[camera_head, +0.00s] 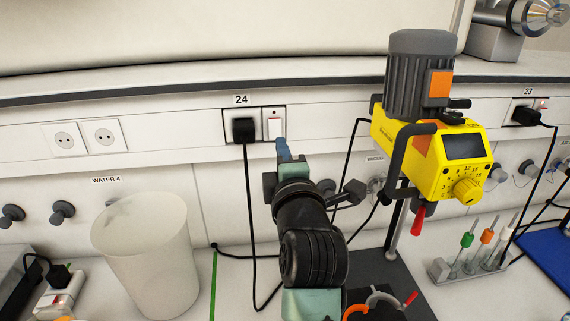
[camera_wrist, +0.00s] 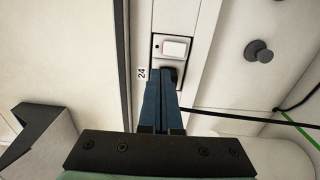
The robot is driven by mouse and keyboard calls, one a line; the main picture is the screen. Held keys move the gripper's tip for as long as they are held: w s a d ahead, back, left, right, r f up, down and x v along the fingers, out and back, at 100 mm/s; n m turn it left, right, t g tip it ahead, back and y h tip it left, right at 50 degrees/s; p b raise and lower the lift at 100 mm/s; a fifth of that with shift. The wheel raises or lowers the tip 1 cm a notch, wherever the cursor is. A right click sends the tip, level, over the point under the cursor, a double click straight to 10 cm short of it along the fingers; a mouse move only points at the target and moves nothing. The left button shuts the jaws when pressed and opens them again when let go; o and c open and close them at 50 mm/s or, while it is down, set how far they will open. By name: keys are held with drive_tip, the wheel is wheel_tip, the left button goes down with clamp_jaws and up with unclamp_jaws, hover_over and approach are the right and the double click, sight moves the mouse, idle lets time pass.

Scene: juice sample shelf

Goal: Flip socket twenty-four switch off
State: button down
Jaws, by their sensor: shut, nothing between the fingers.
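Socket twenty-four (camera_head: 264,111) is in the wall panel under its "24" label, left of the yellow stirrer in the head view. A black plug (camera_head: 243,129) fills its left half. Its white rocker switch (camera_head: 275,128), with a small red mark near the top, is in the right half. The switch also shows in the wrist view (camera_wrist: 175,48), beyond the partly hidden plug (camera_wrist: 170,72). My gripper (camera_head: 282,144) is shut and empty, its blue fingertips at the switch's lower right in the head view. The fingertips (camera_wrist: 161,84) overlap the socket's near part in the wrist view. I cannot tell whether they touch.
A yellow stirrer (camera_head: 432,150) with a grey motor stands close on the right. A translucent bin (camera_head: 148,255) stands at the left. The plug's black cable (camera_head: 249,215) hangs beside my arm.

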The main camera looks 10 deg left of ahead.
drive_tip(key=shift+r+b+v, duration=0.1)
drive_tip(key=shift+b+v, duration=0.1)
drive_tip(key=shift+v, duration=0.45)
drive_tip(key=shift+r+b+v, duration=0.15)
drive_tip(key=shift+v, duration=0.5)
drive_tip(key=shift+s+d+r, duration=0.15)
drive_tip(key=s+d+r+m+t+h, duration=0.2)
drive_tip(key=s+r+m, duration=0.4)
drive_tip(key=r, duration=0.3)
drive_tip(key=s+d+r+m+t+h, duration=0.2)
drive_tip(key=s+d+r+m+t, duration=0.3)
drive_tip(key=s+d+r+m, duration=0.1)
drive_tip(key=s+d+r+m+t+h, duration=0.3)
drive_tip(key=s+r+m, duration=0.4)
drive_tip(key=r+m, duration=0.3)
drive_tip(key=shift+s+d+r+m+t, duration=0.3)
drive_tip(key=shift+d+r, duration=0.15)
drive_tip(key=shift+r, duration=0.35)
drive_tip(key=shift+w+d, duration=0.1)
